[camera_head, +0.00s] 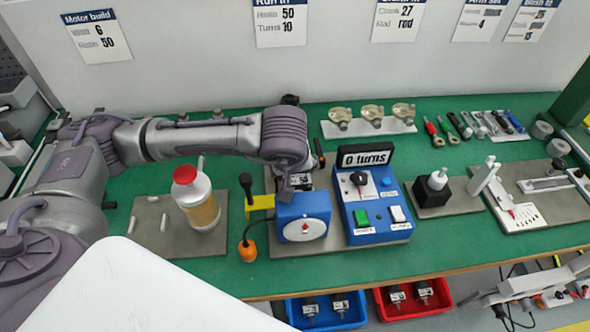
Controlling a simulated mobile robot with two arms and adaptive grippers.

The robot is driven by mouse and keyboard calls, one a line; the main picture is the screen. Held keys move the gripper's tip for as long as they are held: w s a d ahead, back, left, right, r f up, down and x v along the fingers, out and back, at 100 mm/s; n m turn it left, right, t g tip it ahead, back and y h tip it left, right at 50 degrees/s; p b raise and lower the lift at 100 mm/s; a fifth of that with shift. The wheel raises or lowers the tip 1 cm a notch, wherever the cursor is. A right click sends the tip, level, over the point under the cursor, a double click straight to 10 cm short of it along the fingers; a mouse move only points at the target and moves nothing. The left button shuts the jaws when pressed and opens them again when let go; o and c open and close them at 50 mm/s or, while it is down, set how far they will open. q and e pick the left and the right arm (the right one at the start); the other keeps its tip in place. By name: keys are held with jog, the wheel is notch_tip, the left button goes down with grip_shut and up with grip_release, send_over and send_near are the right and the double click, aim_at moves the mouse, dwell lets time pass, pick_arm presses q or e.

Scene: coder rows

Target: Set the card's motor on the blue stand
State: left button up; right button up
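The "Motor build" card (95,37) hangs at the wall's left; its rows seem to read 6 and 50. The blue stand (303,218), a blue block with a white round dial, sits on a grey plate. My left arm reaches in from the left, and its gripper (302,178) points down just behind the stand's top. A small dark and silver piece with a pale patch shows there; I cannot tell whether it is a motor or finger parts, or whether it is held. Labelled motors lie in the blue bin (328,328) and red bin (413,309) below the bench. My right gripper is out of view.
Right of the stand is a blue counter box (374,210) reading "0 turns". A red-capped jar (198,200) and an upright black-knobbed lever (247,188) stand left. Tools (470,127) lie back right. Green bench (300,262) shows clear along its front.

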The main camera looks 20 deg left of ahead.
pick_arm(q)
jog(key=shift+s+f, duration=0.2)
jog(key=shift+f, duration=0.2)
dwell(0.3)
jog(key=o, duration=1.3)
jog(key=shift+o, duration=0.2)
jog(key=shift+s+f, duration=0.1)
jog(key=v, duration=1.2)
jog(key=shift+r, duration=0.5)
jog(key=shift+w, duration=0.25)
